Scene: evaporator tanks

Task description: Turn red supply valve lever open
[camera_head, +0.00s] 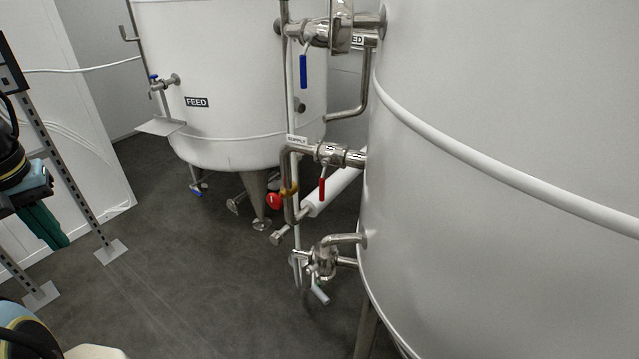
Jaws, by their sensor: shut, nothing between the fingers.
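The pipe joins the side of the large white tank (510,230) at right. My gripper (58,243) is at the left edge, with its dark green fingers pointing down and right. It is shut and empty, well apart from the lever. Nothing covers the lever in this view.
A blue lever (303,72) hangs from a valve above. A round red handle (274,201) sits left of the supply lever. A lower valve (322,263) has a grey handle. The FEED tank (235,120) stands behind. A slotted metal post (70,170) stands near my gripper. The floor (190,270) between is clear.

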